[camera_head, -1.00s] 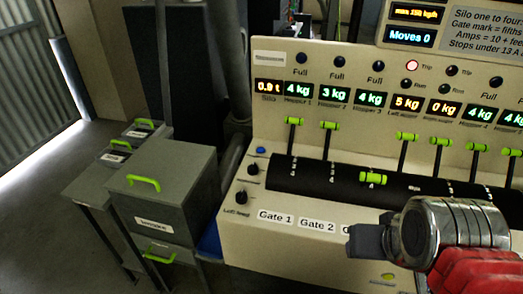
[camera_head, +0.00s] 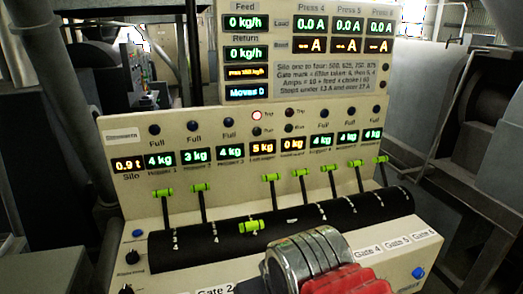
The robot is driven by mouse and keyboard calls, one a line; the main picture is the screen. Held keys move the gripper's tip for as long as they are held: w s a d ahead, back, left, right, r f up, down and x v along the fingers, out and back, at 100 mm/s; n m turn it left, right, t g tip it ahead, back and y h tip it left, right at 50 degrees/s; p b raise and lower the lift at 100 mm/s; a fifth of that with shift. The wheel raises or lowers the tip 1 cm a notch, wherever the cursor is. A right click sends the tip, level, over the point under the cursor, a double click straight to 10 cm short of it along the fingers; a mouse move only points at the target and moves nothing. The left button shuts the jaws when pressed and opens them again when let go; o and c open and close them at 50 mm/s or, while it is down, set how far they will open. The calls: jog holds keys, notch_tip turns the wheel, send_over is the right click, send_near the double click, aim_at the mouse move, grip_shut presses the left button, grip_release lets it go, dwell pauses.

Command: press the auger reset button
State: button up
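A cream control console (camera_head: 113,158) fills the middle of the view. A blue button (camera_head: 137,233) is at its left end, above a black knob (camera_head: 132,257). Another blue button (camera_head: 418,272) is at the right front. I cannot read a label that tells which one is the auger reset. One Trip lamp (camera_head: 256,115) is lit pale red above the orange 5 kg display (camera_head: 261,147); the other Trip lamp (camera_head: 289,113) is dark. My gripper (camera_head: 252,284) is at the bottom centre, mostly cut off and hidden by my silver-and-red wrist. Its fingers cannot be made out.
Several green-handled levers (camera_head: 197,187) rise from slots in a black curved cover (camera_head: 180,245). One lever (camera_head: 251,227) is tilted low towards the front. An upright display panel (camera_head: 288,15) stands behind. Large grey machinery (camera_head: 440,105) stands close on the right.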

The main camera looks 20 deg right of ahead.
grip_shut()
dwell(1.4)
